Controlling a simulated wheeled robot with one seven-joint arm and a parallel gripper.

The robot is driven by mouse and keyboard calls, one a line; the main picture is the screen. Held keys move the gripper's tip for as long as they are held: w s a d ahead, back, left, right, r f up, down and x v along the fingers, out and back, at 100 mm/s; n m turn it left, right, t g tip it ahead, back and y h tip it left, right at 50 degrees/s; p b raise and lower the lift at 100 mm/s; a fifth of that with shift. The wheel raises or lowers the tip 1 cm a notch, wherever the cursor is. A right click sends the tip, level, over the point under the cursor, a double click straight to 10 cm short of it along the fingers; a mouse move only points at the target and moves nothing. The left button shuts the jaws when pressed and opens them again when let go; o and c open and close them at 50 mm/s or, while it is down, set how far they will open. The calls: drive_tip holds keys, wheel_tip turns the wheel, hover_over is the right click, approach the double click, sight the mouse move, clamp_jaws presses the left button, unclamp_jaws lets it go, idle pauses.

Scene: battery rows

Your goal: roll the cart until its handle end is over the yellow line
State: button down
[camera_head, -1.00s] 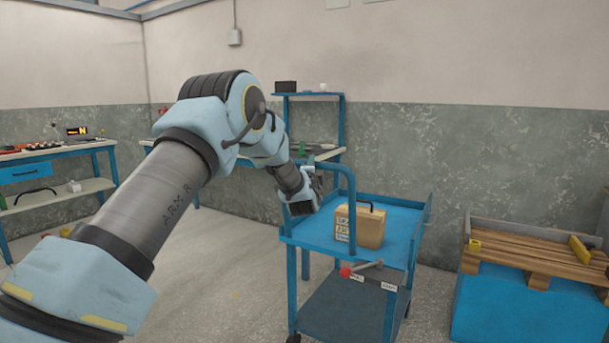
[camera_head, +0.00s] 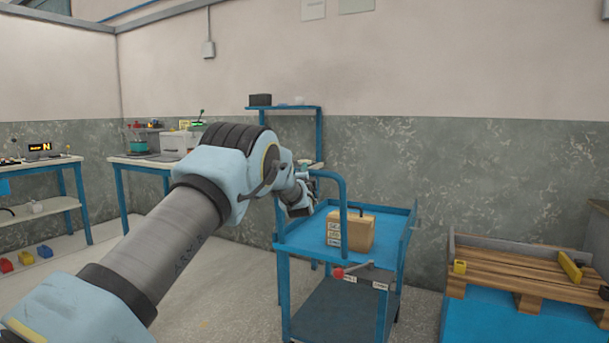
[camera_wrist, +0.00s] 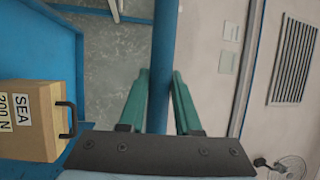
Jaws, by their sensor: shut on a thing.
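The blue cart (camera_head: 312,236) stands in the middle of the head view, with a top tray, a dark lower shelf and a tubular handle (camera_head: 344,215) at its near left end. A brown box with a black grip (camera_head: 362,232) sits on the tray. My gripper (camera_head: 301,207) is at the handle's left part, partly hidden by my arm. In the wrist view its green fingers (camera_wrist: 161,78) lie on both sides of the blue handle bar (camera_wrist: 166,30) and are shut on it. The box also shows there (camera_wrist: 28,122). I see no yellow line in these frames.
A red-knobbed lever (camera_head: 340,272) is on the cart's near end. A pallet on a blue base (camera_head: 480,320) stands to the right. Blue-legged benches (camera_head: 130,162) and a blue shelf stand (camera_head: 285,108) are at the back. The floor (camera_head: 235,290) left of the cart is open.

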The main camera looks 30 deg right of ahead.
idle(0.3)
drive_tip(key=c, duration=0.6)
unclamp_jaws()
drive_tip(key=b+v, duration=0.1)
drive_tip(key=v, duration=0.9)
drive_tip(key=shift+s+a, duration=0.25)
drive_tip(key=shift+s, duration=0.05)
drive_tip(key=shift+f, duration=0.1)
